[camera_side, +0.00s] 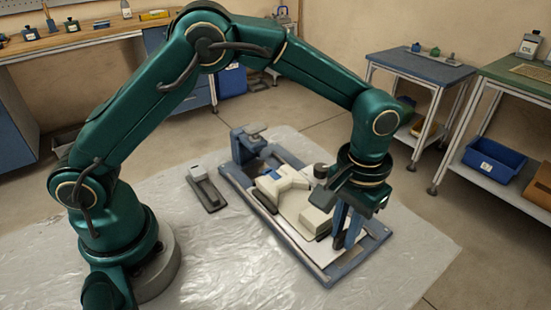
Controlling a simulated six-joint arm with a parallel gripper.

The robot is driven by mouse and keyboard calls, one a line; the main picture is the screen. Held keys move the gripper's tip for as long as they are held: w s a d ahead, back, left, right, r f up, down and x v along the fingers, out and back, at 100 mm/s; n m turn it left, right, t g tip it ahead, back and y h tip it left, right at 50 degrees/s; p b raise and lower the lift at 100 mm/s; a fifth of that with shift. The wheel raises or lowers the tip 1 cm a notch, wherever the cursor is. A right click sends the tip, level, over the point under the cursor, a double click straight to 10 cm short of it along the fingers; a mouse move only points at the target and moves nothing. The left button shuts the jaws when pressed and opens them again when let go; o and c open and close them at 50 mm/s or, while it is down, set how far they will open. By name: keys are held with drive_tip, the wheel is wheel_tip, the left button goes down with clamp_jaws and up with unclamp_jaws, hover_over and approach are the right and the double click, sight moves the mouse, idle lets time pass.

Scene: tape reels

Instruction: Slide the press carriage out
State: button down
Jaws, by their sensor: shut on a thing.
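The press has a blue rectangular frame (347,277) lying on the sheeted floor, with a blue upright and grey knob (250,139) at its far left end. Inside the frame is a pale flat carriage (287,221). On it sit a cream forked part (280,185) with a dark base and a cream block (315,220). My gripper (343,241) points down at the near right end of the frame, beside the cream block. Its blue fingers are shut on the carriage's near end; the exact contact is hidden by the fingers.
A small grey device (206,187) lies on the plastic sheet (205,255), left of the press. A blue-topped trolley (420,67) and a green bench (520,75) stand at the right. A wooden workbench (75,38) stands at the back left. The sheet's front is clear.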

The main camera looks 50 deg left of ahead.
drive_tip(key=shift+w+d, duration=0.1)
drive_tip(key=shift+d, duration=0.25)
drive_tip(key=c, duration=0.8)
unclamp_jaws()
drive_tip(key=shift+c, duration=0.2)
drive_tip(key=shift+o, duration=0.2)
drive_tip(key=shift+a, duration=0.1)
drive_tip(key=shift+r, duration=0.15)
drive_tip(key=shift+r, duration=2.5)
